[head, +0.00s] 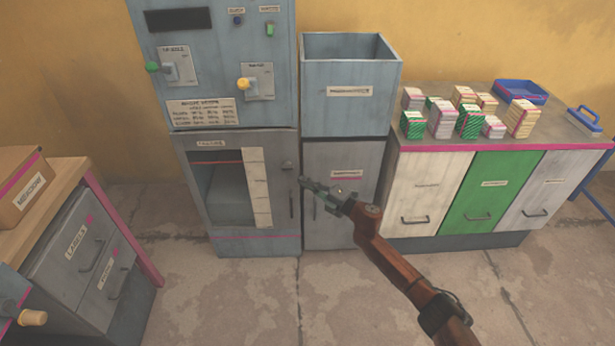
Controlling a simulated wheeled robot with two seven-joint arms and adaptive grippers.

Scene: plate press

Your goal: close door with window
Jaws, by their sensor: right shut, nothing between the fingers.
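The grey door with a window (258,223) is on the lower part of the press cabinet, left of centre in the head view. Its dark window (229,187) has a pale printed strip along its right side. A dark upright handle (291,204) is near the door's right edge. The door looks about flush with the cabinet; I cannot tell whether a small gap is left. My right gripper (304,183) is shut and empty, its tips just right of the door's handle edge. I cannot tell whether they touch it. My left gripper is not in view.
The press's control panel (216,55) with levers is above the door. An open grey bin (350,100) stands on a cabinet (338,222) to the right. Further right, a counter (390,143) holds paper stacks and a blue tray (520,92). A wooden bench (60,185) is at left. The floor in front is clear.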

